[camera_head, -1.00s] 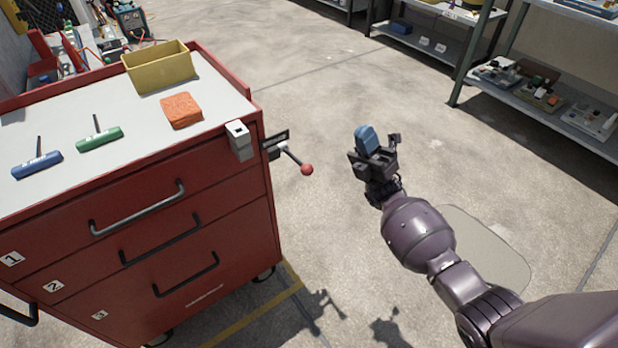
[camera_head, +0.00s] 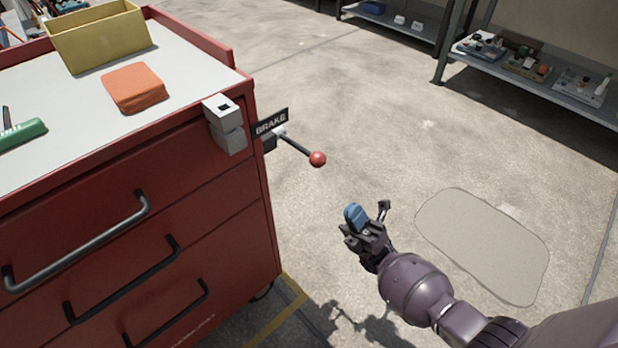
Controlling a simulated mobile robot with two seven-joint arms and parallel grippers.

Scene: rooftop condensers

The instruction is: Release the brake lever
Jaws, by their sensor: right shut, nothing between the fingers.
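The brake lever (camera_head: 297,146) is a thin dark rod with a red ball knob (camera_head: 318,159) at its end. It sticks out to the right from the side of the red tool cart (camera_head: 230,200), beside a dark plate marked BRAKE (camera_head: 271,123). The lever slopes slightly down toward the knob. My right gripper (camera_head: 368,215) is below and to the right of the knob, apart from it. It is shut and holds nothing; blue shows at its fingers. My left gripper is not in view.
On the cart top are a yellow bin (camera_head: 100,40), an orange sponge-like block (camera_head: 134,88) and a green-handled tool (camera_head: 20,134). A grey bracket (camera_head: 225,124) sits at the cart's corner. Shelves (camera_head: 540,80) stand at the back right. The floor between is clear.

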